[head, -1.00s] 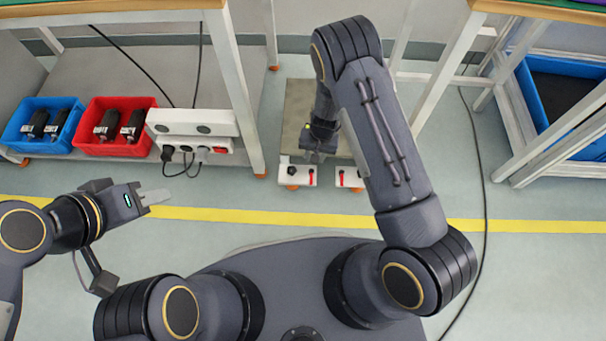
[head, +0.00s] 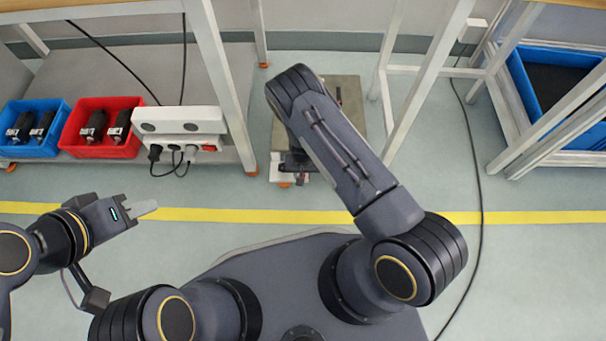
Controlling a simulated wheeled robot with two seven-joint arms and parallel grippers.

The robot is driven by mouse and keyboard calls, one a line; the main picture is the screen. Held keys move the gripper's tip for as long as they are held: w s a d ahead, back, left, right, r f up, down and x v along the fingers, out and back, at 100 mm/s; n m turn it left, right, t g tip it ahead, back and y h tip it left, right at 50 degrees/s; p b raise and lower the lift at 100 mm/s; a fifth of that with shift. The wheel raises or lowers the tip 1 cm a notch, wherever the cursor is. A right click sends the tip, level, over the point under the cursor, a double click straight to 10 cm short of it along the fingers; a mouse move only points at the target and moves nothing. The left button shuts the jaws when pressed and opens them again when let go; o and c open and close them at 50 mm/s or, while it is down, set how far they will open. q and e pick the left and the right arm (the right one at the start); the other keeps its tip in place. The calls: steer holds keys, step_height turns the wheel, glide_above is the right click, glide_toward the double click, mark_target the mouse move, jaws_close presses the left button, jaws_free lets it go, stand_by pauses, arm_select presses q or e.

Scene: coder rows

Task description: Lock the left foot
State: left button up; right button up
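The low stand with the grey-brown top (head: 348,95) is on the floor between the two benches. My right gripper (head: 296,168) is over or against this foot. My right forearm and gripper hide the foot's lever and all of the right foot. I cannot tell whether the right fingers are shut or touch anything. My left gripper (head: 144,208) is held out over the floor at left, away from the stand.
A red bin (head: 130,148) and a blue bin (head: 35,150) with black parts stand on the left bench's lower shelf, beside a white power strip (head: 180,122). Bench legs flank the stand. A black cable (head: 478,190) runs along the floor at right.

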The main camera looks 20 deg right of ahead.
jaws_close()
steer(key=shift+d+n, duration=0.1)
steer(key=shift+n, duration=0.2)
steer(key=n, duration=0.1)
steer(key=d+n+b, duration=0.1)
steer(key=n, duration=0.1)
steer(key=n+b, duration=0.1)
steer(key=n, duration=0.1)
steer(key=shift+d, duration=0.35)
steer(key=shift+w+d+n+b, duration=0.15)
steer(key=shift+d+n+b, duration=0.2)
steer(key=shift+n, duration=0.75)
steer(key=shift+w+d+n+b, duration=0.2)
steer(key=shift+d+n, duration=0.1)
steer(key=shift+n, duration=0.8)
jaws_free()
